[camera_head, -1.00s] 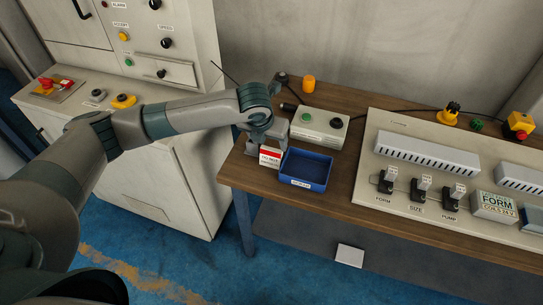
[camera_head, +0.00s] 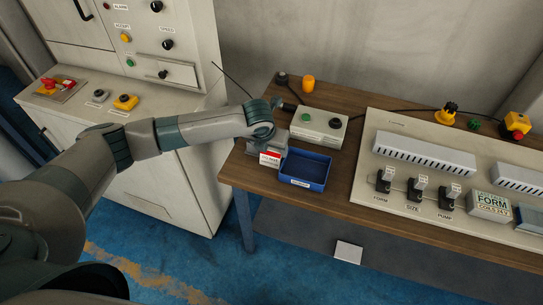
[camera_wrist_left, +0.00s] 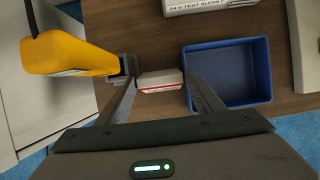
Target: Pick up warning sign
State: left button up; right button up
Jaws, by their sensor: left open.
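The warning sign (camera_head: 270,159) is a small white block with a red band. It stands near the left end of the wooden table, just left of a blue tray (camera_head: 305,183). My left gripper (camera_head: 266,148) is over the sign and partly hides it in the head view. In the left wrist view the sign (camera_wrist_left: 160,83) lies between the two spread fingers of my left gripper (camera_wrist_left: 160,88), which is open. Whether either finger touches it is unclear. My right gripper is not in view.
A pale box with a green button (camera_head: 318,127) stands behind the tray. A yellow device (camera_wrist_left: 68,53) is close to the left finger in the wrist view. A switch panel (camera_head: 366,196) fills the table's right. A machine cabinet (camera_head: 170,185) stands left.

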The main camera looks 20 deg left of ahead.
aim_at(272, 151)
pick_arm(q)
jog(key=c, duration=1)
jog(key=shift+r, duration=0.2)
jog(key=shift+w+r+b, duration=0.1)
jog(key=shift+r+b, duration=0.4)
jog(key=shift+r, duration=0.15)
jog(key=shift+d+r+b, duration=0.25)
jog(key=shift+r+b, duration=0.35)
jog(key=shift+r, duration=0.65)
jog(key=d+r+b, duration=0.3)
jog(key=d+r, duration=0.3)
jog(key=d, duration=0.5)
jog(key=shift+w+r, duration=0.3)
jog(key=shift+r, duration=0.1)
